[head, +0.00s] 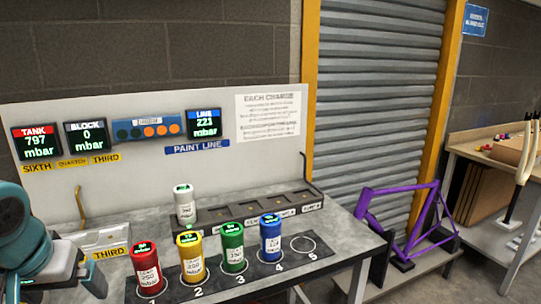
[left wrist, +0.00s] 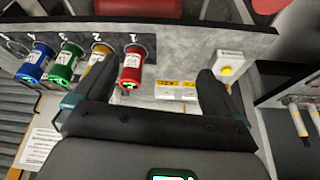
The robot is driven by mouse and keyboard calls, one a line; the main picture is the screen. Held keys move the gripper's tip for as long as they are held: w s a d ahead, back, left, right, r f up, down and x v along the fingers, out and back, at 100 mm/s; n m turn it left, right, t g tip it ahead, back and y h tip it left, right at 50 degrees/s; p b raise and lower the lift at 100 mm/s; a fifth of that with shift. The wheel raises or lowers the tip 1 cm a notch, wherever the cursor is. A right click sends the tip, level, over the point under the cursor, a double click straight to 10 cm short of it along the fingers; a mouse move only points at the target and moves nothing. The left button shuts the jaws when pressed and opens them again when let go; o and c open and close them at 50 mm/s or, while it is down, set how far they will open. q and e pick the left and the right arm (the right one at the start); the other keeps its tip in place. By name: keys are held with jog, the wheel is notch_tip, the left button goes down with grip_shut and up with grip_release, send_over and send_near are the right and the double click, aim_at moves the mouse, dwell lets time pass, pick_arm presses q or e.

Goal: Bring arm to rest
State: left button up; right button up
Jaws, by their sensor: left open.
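My left gripper (head: 92,268) shows at the lower left edge of the head view, partly cut off, beside the workbench. In the left wrist view its two dark fingers (left wrist: 155,82) are spread wide with nothing held between them. A red canister (left wrist: 131,70) shows in the background between the fingers, standing apart from them. In the head view the red canister (head: 147,270) stands on spot 1, to the right of the gripper. My right gripper is in neither view.
Yellow (head: 191,258), green (head: 232,248) and blue (head: 270,238) canisters stand upright on spots 2, 3 and 4; spot 5 (head: 304,245) is empty. A purple bike frame (head: 400,225) stands at right.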

pick_arm(q)
jog(key=w+d+f+m+g+h+p, duration=0.1)
jog(key=w+d+f, duration=0.1)
jog(key=d+f, duration=0.5)
jog(key=w+d+f+m+h, duration=0.1)
jog(key=w+d+f+h, duration=0.15)
jog(key=f, duration=0.85)
jog(key=w+d+f+m+g+h+p, duration=0.1)
jog(key=w+d+f, duration=0.3)
jog(key=f, duration=0.6)
jog(key=s+d+f, duration=0.3)
jog(key=s+f, duration=0.3)
jog(key=s+d+f+g+p, duration=0.1)
jog(key=s+d+f, duration=0.2)
jog(key=s+f, duration=0.3)
jog(key=s+d+f+n+h+p, duration=0.1)
jog(key=s+d+f, duration=0.2)
jog(key=s+f, duration=0.3)
jog(key=shift+s+d+g, duration=0.3)
jog(key=shift+g, duration=0.1)
jog(key=shift+r, duration=0.1)
